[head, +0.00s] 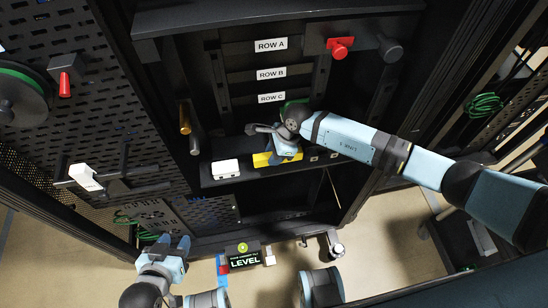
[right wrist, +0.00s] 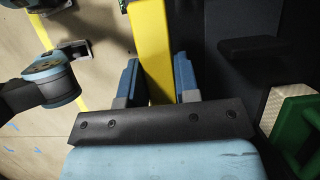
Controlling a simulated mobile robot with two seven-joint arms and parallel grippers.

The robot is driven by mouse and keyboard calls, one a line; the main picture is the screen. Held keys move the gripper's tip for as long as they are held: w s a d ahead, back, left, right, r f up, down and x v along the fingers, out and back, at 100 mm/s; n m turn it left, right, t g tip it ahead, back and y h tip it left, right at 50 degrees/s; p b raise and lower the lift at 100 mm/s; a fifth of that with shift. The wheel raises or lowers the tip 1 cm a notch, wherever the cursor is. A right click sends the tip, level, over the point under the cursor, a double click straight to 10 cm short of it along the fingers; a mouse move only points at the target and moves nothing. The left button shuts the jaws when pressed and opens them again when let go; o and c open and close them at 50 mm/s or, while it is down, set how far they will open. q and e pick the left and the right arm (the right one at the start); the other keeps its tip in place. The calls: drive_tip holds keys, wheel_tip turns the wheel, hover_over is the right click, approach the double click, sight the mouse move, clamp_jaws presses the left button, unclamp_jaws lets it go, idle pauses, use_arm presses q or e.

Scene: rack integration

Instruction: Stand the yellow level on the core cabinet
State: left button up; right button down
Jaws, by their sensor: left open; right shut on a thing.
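The yellow level (head: 264,159) shows as a short yellow bar at the shelf of the dark cabinet (head: 222,182) in the head view, partly hidden by my right gripper (head: 284,150). In the right wrist view the yellow level (right wrist: 150,50) runs between the two blue fingers of my right gripper (right wrist: 158,82), which is shut on it. I cannot tell whether the level touches the shelf. My left gripper (head: 171,246) is open and empty at the lower left, apart from the cabinet.
A white box (head: 225,169) sits on the shelf left of the level. Labels ROW A, ROW B and ROW C mark the rows behind. A red knob (head: 340,47) is at upper right. A LEVEL sign (head: 244,260) stands below. A perforated panel (head: 70,130) borders the left.

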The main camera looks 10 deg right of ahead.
wheel_tip(320, 180, down, 2)
drive_tip(key=shift+f, duration=0.25)
drive_tip(key=c, duration=0.8)
unclamp_jaws()
drive_tip(key=shift+f, duration=0.1)
drive_tip(key=shift+c, duration=0.2)
